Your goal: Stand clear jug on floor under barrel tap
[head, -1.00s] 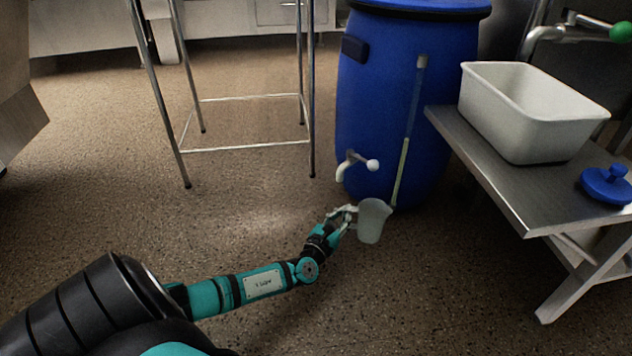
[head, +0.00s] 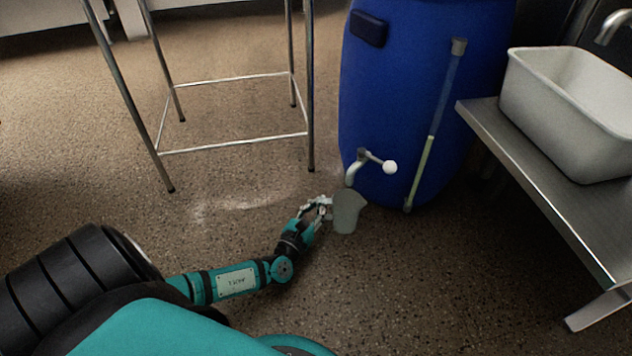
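The clear jug (head: 347,213) shows as a greyish translucent cup, upright or nearly so, just in front of the blue barrel (head: 415,100). The barrel tap (head: 352,173), with a white ball end on its lever, is low on the barrel's front. Its spout points down just above the jug's rim in the picture. My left gripper (head: 326,207) is at the jug's left side, with its fingers closed on it. I cannot tell if the jug's base touches the floor. My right gripper is not in view.
A metal-legged stand (head: 232,148) is left of the barrel. A steel bench (head: 560,200) with a white basin (head: 570,120) is at the right. A sight tube (head: 428,150) runs up the barrel. The speckled floor (head: 420,290) in front is clear.

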